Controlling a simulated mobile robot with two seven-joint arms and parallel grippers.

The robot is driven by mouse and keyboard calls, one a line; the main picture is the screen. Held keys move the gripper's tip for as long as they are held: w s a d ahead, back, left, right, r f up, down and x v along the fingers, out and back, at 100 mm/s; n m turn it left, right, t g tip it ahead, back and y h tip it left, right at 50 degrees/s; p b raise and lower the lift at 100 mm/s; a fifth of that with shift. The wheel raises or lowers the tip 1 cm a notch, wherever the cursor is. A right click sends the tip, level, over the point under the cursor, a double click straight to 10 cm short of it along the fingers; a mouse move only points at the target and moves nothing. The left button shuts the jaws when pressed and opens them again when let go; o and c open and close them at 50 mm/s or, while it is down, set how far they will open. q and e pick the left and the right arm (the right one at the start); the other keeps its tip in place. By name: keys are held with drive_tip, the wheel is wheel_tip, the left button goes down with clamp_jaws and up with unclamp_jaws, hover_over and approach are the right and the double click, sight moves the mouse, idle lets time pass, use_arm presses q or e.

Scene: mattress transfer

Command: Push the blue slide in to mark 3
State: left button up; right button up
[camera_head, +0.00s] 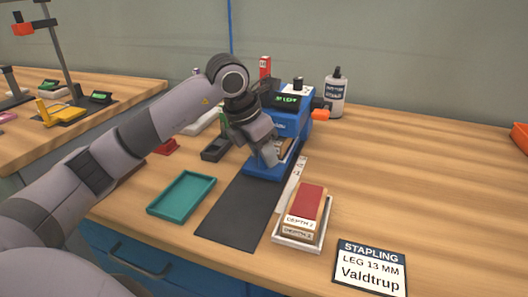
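A blue machine (290,120) with a dark display stands on the wooden bench, an orange part at its right side. A blue base or slide (262,172) juts out at its front; I cannot tell which of the two this is. A pale marked strip (290,185) lies along its right side; its marks are too small to read. My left gripper (272,158) is over this blue part, pointing down at the machine's front. Its fingertips are small and partly hidden, so I cannot tell open from shut or whether it touches. My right gripper is out of view.
A black mat (235,218) lies in front of the machine. A teal tray (181,195) is left of it. A white tray (318,240) holds red-topped blocks (308,200) labelled DEPTH. A stapling sign (370,268) is at front right. A bottle (335,95) stands behind.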

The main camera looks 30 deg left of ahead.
use_arm(q)
drive_tip(key=d+v, duration=0.1)
drive_tip(key=v, duration=0.5)
drive_tip(key=shift+a+r+p, duration=0.45)
drive_tip(key=shift+a, duration=0.1)
drive_tip(key=shift+s, duration=0.1)
